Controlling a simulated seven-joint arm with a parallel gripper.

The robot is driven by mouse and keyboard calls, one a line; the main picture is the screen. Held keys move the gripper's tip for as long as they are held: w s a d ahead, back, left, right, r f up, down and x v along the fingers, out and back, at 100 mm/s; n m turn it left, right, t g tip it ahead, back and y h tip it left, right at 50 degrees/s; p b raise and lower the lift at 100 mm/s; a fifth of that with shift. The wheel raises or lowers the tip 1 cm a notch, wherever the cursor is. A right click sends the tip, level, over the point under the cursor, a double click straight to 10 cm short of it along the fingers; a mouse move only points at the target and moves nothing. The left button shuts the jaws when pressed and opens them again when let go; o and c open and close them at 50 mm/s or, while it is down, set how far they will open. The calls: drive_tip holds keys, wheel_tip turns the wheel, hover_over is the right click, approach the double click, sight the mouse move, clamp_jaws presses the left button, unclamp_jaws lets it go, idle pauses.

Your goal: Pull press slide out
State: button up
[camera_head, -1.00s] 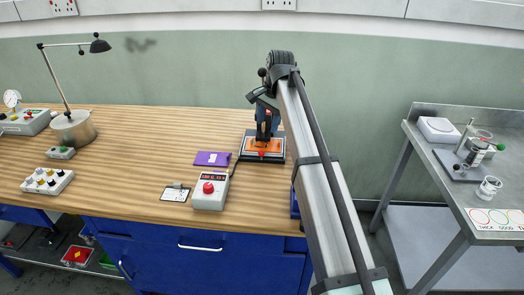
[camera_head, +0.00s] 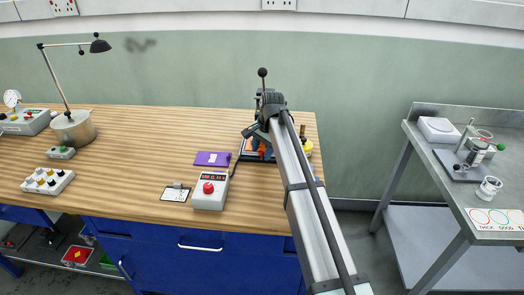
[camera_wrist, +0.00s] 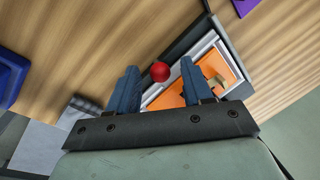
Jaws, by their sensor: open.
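The press slide (camera_wrist: 228,72) is an orange plate in a pale metal frame, at the base of the press on the wooden bench. A round red knob (camera_wrist: 160,72) is at its near side. My gripper (camera_wrist: 160,88) is open, with its blue fingers on either side of the knob in the wrist view; I cannot tell whether they touch it. A black lever ball (camera_head: 262,72) shows above my arm.
A grey side table (camera_head: 450,180) stands at the right, across a gap.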

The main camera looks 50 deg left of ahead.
drive_tip(key=shift+f, duration=0.2)
drive_tip(key=shift+c, duration=0.5)
clamp_jaws()
